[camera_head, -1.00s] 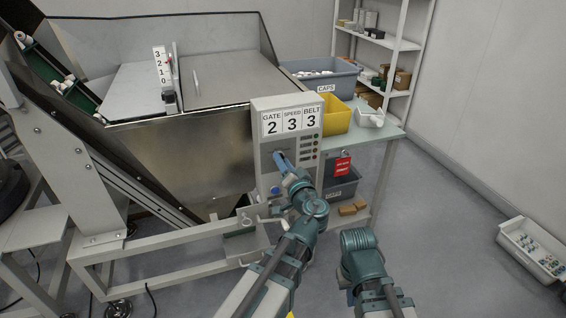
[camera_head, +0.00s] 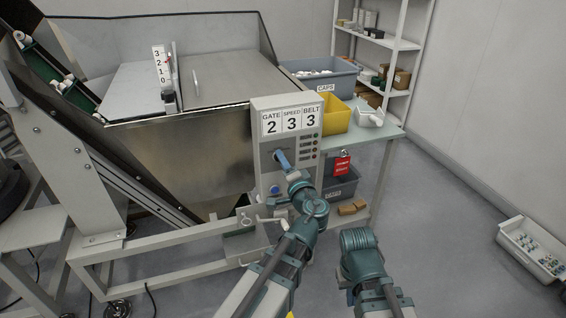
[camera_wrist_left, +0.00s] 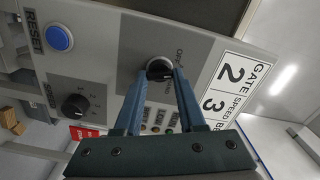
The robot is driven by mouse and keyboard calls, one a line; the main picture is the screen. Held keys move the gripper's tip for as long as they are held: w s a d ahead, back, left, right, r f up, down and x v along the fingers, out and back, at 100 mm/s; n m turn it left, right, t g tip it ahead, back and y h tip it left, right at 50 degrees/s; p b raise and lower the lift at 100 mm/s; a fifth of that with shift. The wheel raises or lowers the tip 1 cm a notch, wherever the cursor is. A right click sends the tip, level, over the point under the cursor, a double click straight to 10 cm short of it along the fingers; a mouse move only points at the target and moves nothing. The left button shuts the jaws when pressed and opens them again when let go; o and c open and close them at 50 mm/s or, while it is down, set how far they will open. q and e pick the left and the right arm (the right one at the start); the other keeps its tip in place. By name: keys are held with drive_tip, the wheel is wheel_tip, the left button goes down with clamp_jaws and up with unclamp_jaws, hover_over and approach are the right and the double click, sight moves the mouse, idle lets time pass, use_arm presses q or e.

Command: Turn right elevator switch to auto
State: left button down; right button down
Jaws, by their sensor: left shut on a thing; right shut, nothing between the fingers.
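The grey control box (camera_head: 262,182) stands in front of the steel hopper, with a GATE 2, SPEED 3, BELT 3 display on top. In the left wrist view, a black switch knob (camera_wrist_left: 159,67) on a round silver base sits on the panel; its label is partly hidden and its pointing direction cannot be read. My left gripper (camera_head: 279,156) reaches the panel's upper left, its blue fingers (camera_wrist_left: 162,76) shut on this knob. My right arm shows at lower right in the head view, but its fingers cannot be seen.
A blue RESET button (camera_wrist_left: 59,38) and a black SPEED dial (camera_wrist_left: 76,106) share the panel. A red tag (camera_head: 342,166) hangs at its right. A crank handle (camera_head: 270,225) is below. Beside it, a table (camera_head: 384,133) carries a yellow bin (camera_head: 336,115).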

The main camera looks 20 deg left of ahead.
use_arm(q)
drive_tip(key=shift+f+m, duration=0.1)
drive_tip(key=shift+m, duration=1.6)
use_arm(e)
drive_tip(key=shift+f, duration=0.1)
use_arm(q)
drive_tip(key=shift+c, duration=2.4)
unclamp_jaws()
drive_tip(key=shift+s, duration=0.1)
